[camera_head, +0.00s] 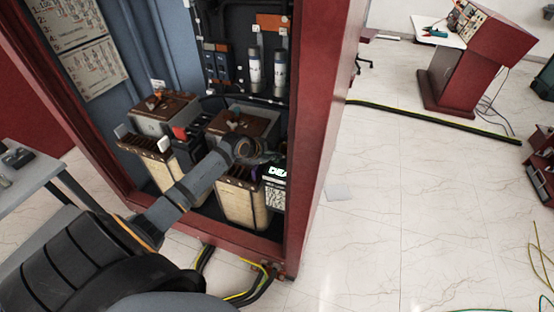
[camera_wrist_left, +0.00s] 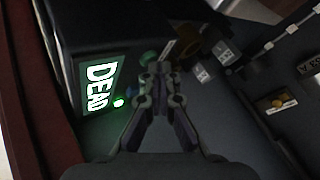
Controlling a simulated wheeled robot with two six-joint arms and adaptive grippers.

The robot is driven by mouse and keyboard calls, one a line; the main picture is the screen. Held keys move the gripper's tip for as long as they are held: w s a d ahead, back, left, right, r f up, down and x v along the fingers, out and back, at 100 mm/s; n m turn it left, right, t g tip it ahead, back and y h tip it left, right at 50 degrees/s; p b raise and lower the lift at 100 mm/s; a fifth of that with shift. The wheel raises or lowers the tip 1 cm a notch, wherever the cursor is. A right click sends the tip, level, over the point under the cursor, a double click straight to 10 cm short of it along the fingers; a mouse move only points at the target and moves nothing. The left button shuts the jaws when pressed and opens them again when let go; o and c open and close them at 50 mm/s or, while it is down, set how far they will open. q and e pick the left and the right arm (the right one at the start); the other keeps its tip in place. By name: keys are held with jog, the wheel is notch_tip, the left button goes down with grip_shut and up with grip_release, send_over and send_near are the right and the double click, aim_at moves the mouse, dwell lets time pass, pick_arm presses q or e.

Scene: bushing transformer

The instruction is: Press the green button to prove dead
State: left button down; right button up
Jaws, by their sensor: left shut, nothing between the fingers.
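A dark box with a lit screen (camera_wrist_left: 98,85) reading "DEAD" fills the left of the left wrist view. The screen also shows in the head view (camera_head: 277,171), low at the right inside the red cabinet. A green round button (camera_wrist_left: 148,58) is on the box's face, beside the tip of my left gripper (camera_wrist_left: 160,68). Whether they touch I cannot tell. My left gripper is shut and empty; in the head view (camera_head: 262,158) it is just left of the screen. A dim bluish button (camera_wrist_left: 131,92) is partly behind a finger. My right gripper is out of view.
The red cabinet's right wall (camera_head: 325,130) stands close to the gripper. Brown-topped units (camera_head: 165,106) stand inside at left, with cylinders (camera_head: 279,72) above. A grey table (camera_head: 40,185) is at left. The white floor (camera_head: 400,220) at right is mostly clear.

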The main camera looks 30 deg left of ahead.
aim_at(275, 162)
pick_arm(q)
jog(key=shift+r+p, duration=0.85)
notch_tip(275, 162, up, 5)
jog(key=p, duration=0.4)
jog(key=shift+r+p, duration=0.1)
jog(key=shift+p, duration=0.25)
jog(key=shift+s, duration=0.1)
dwell(0.5)
